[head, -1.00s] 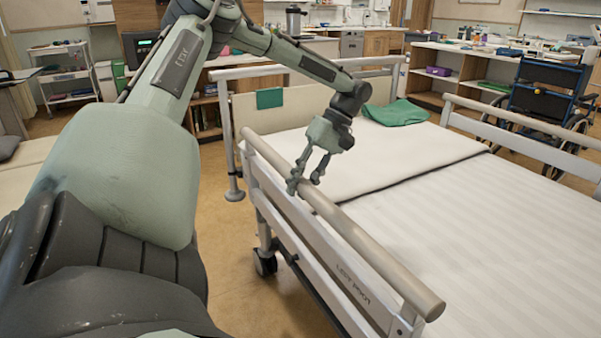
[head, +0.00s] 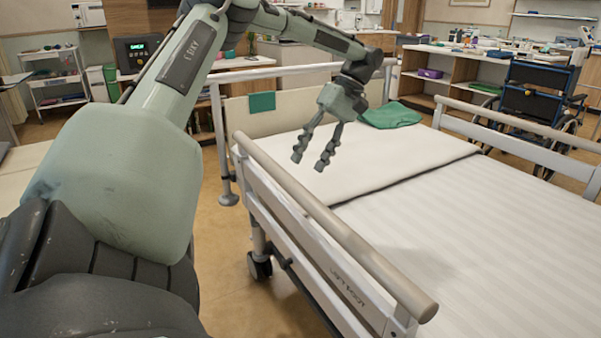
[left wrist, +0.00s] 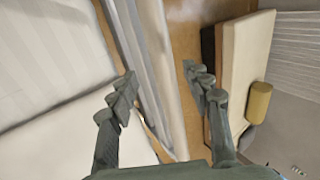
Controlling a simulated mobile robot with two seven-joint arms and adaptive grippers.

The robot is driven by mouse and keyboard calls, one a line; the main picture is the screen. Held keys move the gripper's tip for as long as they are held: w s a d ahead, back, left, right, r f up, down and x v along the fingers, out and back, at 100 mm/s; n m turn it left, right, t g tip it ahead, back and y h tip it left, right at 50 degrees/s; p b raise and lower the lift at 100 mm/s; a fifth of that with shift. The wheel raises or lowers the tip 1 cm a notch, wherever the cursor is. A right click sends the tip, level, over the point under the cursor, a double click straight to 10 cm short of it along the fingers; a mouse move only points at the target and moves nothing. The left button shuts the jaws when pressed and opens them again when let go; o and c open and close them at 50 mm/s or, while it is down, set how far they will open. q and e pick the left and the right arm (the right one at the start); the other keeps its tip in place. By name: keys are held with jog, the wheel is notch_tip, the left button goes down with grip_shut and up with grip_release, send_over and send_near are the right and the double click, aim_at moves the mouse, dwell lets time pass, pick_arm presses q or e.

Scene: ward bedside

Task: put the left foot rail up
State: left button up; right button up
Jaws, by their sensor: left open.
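The left foot rail (head: 335,228) is a long beige bar with white panels below, one marked with small lettering. Its bar stands above the near edge of the mattress. My left gripper (head: 309,161) is open and empty, apart from the rail in the head view, with its fingers pointing down over the bed beyond the bar. In the left wrist view a pale rail (left wrist: 158,60) runs between the two spread fingers (left wrist: 160,88), below them. My right gripper is out of view.
The white mattress (head: 480,235) fills the right side, with a folded green cloth (head: 390,116) on it. Another rail (head: 520,125) stands on the far side, with a wheelchair (head: 540,95) behind it. Floor is clear at the left of the bed.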

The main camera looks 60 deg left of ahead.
pick_arm(q)
jog(key=shift+v, duration=2.05)
